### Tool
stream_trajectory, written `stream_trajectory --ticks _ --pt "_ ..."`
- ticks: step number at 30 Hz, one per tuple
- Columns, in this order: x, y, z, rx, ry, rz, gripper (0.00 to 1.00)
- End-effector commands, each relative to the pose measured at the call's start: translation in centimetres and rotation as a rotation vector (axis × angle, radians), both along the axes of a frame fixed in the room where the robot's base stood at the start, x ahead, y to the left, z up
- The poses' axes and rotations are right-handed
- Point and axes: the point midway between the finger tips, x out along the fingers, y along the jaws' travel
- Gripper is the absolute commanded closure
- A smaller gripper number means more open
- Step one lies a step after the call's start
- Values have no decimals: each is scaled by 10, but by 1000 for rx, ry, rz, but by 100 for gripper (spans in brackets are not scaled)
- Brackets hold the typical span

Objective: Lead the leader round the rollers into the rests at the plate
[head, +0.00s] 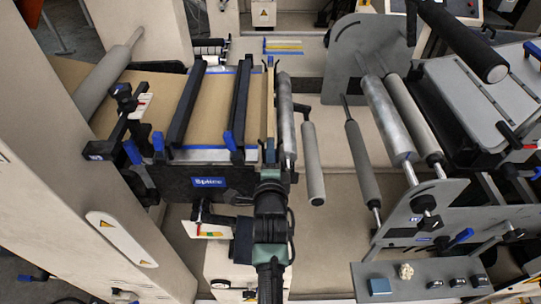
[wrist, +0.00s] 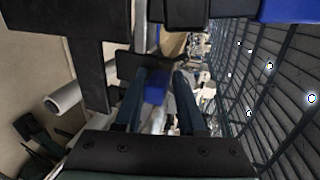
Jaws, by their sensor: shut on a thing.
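The brown kraft leader (head: 213,108) lies across the plate (head: 200,155) at left centre, under two dark crossbars (head: 240,100). A narrow tan strip (head: 266,95) with blue ends stands along the plate's right edge; it appears to be the leader's end. My gripper (head: 269,172) is at the near end of this strip, at the plate's front right corner. In the wrist view, my gripper (wrist: 160,92) has a blue piece (wrist: 157,86) between its fingers. Its join to the strip is hidden. The rollers include a metal one (head: 287,120) beside the strip and a grey one (head: 313,165). I cannot make out the rests clearly.
More rollers (head: 362,165) (head: 388,115) stand at right, against a grey side plate (head: 352,65). Bare floor shows between the roller groups.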

Motion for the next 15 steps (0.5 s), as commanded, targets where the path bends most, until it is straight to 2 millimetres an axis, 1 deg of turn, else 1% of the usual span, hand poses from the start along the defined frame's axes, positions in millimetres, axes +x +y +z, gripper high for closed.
stream_trajectory --ticks 1,5,15 --pt "-2 0 -6 0 16 0 100" --pt "-2 0 2 0 15 0 100" --pt "-1 0 40 1 14 0 100"
